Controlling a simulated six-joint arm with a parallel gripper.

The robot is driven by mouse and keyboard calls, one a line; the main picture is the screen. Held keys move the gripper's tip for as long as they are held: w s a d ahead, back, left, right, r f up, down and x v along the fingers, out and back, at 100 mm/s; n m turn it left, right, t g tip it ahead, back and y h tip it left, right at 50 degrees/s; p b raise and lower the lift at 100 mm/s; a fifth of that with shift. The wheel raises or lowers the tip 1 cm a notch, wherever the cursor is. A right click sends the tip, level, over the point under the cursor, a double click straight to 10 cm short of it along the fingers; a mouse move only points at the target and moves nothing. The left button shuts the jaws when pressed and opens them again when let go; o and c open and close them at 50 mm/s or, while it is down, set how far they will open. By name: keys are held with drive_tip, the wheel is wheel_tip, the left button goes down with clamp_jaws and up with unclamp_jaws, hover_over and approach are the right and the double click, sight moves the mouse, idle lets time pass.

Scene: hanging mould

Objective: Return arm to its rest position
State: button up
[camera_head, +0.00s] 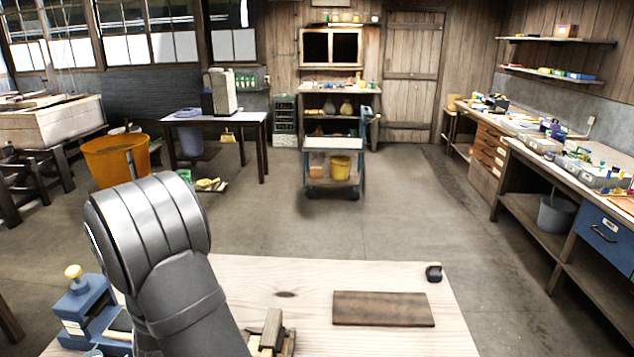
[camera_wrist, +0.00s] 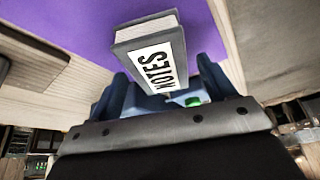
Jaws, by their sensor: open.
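My arm stands in the front left of the head view, and its gripper end is hidden there. In the wrist view my gripper (camera_wrist: 163,82) shows two blue fingers set apart. A grey block or book with a white label reading "NOTES" (camera_wrist: 150,50) appears beyond and between the fingers. I cannot tell whether it touches them, but the jaws are open. A purple surface (camera_wrist: 95,25) lies behind it.
The pale wooden bench (camera_head: 310,278) holds a dark brown board (camera_head: 383,309), a small black object (camera_head: 434,273), a wooden piece (camera_head: 270,335) and a blue device with a yellow knob (camera_head: 84,308). Beyond it, the floor (camera_head: 270,225) is open before a cart (camera_head: 333,170).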

drive_tip(key=shift+f, duration=0.65)
drive_tip(key=v, duration=1.3)
drive_tip(key=x, duration=1.3)
drive_tip(key=shift+f, duration=0.15)
wheel_tip(320, 180, up, 4)
drive_tip(key=shift+r, duration=0.25)
drive_tip(key=w+d+r, duration=0.4)
drive_tip(key=d+r, duration=0.3)
drive_tip(key=d, duration=0.4)
drive_tip(key=s+a+f, duration=0.1)
drive_tip(key=a, duration=0.2)
drive_tip(key=a+f, duration=0.1)
drive_tip(key=a, duration=0.3)
drive_tip(key=s+a+f, duration=0.1)
drive_tip(key=a, duration=0.3)
drive_tip(key=shift+s+f, duration=0.35)
drive_tip(key=shift+f, duration=0.05)
drive_tip(key=shift+w+a, duration=0.95)
drive_tip(key=shift+a, duration=0.3)
drive_tip(key=shift+w+a, duration=1)
drive_tip(key=shift+a, duration=0.25)
drive_tip(key=shift+w+a, duration=0.95)
drive_tip(key=shift+a, duration=0.3)
